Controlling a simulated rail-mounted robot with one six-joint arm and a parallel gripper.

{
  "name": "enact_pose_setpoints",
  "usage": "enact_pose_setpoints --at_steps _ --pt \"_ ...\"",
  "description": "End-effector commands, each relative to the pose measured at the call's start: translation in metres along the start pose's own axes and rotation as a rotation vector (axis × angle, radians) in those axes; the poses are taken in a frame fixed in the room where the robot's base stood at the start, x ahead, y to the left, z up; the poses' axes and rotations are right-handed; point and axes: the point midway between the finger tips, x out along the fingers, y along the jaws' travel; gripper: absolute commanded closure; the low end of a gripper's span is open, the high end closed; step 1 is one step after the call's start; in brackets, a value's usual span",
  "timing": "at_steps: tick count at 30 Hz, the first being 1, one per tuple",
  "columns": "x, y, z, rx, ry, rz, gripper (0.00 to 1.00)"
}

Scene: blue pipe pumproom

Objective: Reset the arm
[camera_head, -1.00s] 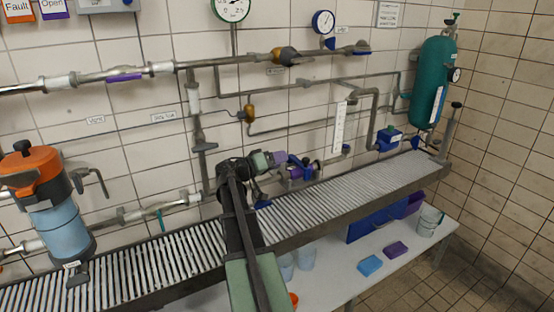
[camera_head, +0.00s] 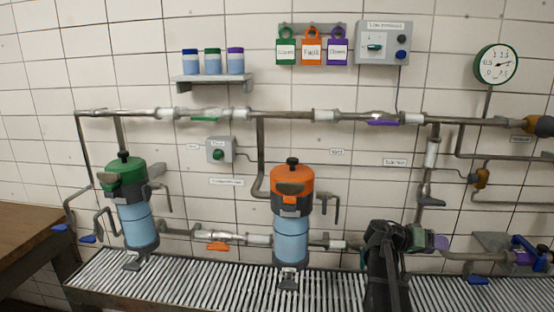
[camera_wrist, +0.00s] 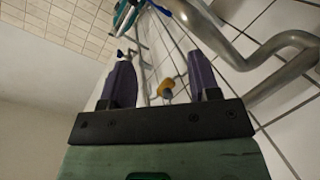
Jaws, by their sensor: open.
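My gripper (camera_head: 441,243) is at the lower right of the head view, above the slatted conveyor, in front of the lower pipes. It points to the right, and its purple fingers look small there. In the wrist view my gripper (camera_wrist: 161,72) is open, with its two purple fingers apart and nothing held between them. A grey pipe (camera_wrist: 285,45) runs past the right finger, and a yellow fitting (camera_wrist: 166,88) shows in the background between the fingers.
A blue-handled valve (camera_head: 528,252) is right of my gripper.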

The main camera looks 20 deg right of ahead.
Motion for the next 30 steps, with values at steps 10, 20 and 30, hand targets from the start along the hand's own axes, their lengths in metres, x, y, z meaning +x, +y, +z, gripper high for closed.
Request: enact_pose_setpoints --at_steps 10,20,30 --pt "-0.143 -0.038 0.071 -0.242 -0.144 -0.458 0.44" --pt "-0.37 -0.013 0.215 -0.794 -0.233 -1.211 0.44" --pt "-0.416 0.003 0.25 -0.936 -0.237 -1.392 0.44"
